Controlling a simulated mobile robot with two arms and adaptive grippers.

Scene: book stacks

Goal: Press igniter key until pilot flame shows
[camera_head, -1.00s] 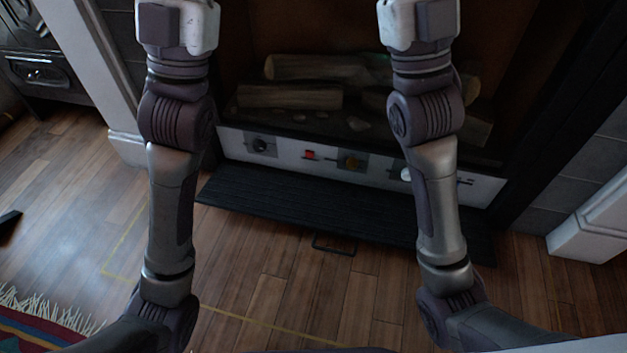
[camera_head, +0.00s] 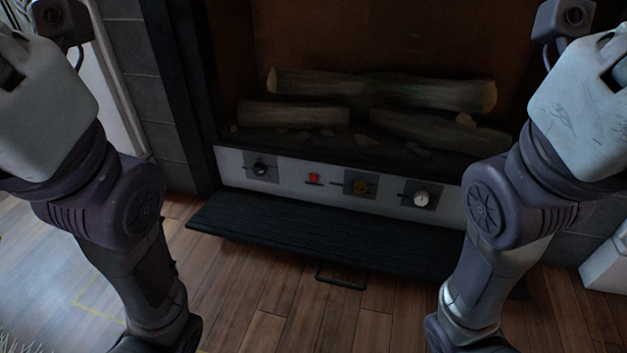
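A white control panel (camera_head: 290,172) runs along the bottom of the fireplace. From left to right it bears a black knob (camera_head: 260,168), a small red key (camera_head: 314,178), a brass-coloured knob (camera_head: 360,187) and a pale round knob or dial (camera_head: 421,198). I cannot read any labels, so I cannot tell for sure which is the igniter key. I see no flame at the logs (camera_head: 390,90). My two arms rise on either side of the panel, clear of the controls. Their wrists reach the picture's edges, and the fingers of both grippers are out of view.
A dark ribbed hearth flap (camera_head: 320,235) juts out below the panel, with a thin wire handle (camera_head: 340,276) in front. The fireplace's dark frame (camera_head: 180,90) stands at the left. Wooden floor (camera_head: 270,310) lies in front. The space before the panel's middle is free.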

